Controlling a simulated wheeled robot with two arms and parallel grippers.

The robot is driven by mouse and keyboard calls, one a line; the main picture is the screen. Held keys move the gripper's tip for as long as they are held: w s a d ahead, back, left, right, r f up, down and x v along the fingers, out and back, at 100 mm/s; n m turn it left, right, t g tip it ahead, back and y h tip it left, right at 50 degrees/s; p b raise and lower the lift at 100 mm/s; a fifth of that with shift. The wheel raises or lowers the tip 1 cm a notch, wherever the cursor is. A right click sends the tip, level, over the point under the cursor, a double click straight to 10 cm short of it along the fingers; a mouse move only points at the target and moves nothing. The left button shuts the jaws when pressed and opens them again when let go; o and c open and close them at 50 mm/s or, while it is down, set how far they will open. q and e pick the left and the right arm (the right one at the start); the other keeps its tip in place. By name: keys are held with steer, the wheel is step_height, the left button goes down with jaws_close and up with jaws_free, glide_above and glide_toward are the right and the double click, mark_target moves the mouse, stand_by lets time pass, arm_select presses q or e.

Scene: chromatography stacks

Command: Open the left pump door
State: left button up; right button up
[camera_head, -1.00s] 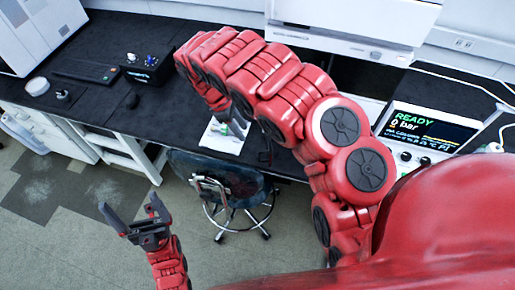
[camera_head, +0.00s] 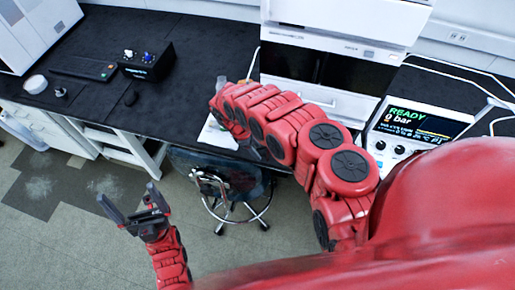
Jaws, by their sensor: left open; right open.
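A stack of white instrument modules (camera_head: 345,18) stands at the back, with a dark recessed front (camera_head: 345,70) and a white lower module (camera_head: 325,100). I cannot tell which panel is the left pump door. My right arm bends in front of the stack's lower left, and its wrist hangs over the bench edge. My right gripper (camera_head: 251,148) is mostly hidden under that arm, apart from the stack's front as far as I can see. My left gripper (camera_head: 135,208) is open and empty above the floor, lower left, far from the stack.
A display unit (camera_head: 420,122) reading READY and 0 bar stands right of the stack. The black bench (camera_head: 195,55) holds a black box with knobs (camera_head: 147,62) and a keyboard-like device (camera_head: 84,68). A stool (camera_head: 225,185) stands below the bench edge. White cables cross the right.

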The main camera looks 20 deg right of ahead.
steer(key=shift+f, duration=0.1)
jaws_close()
stand_by(1.5)
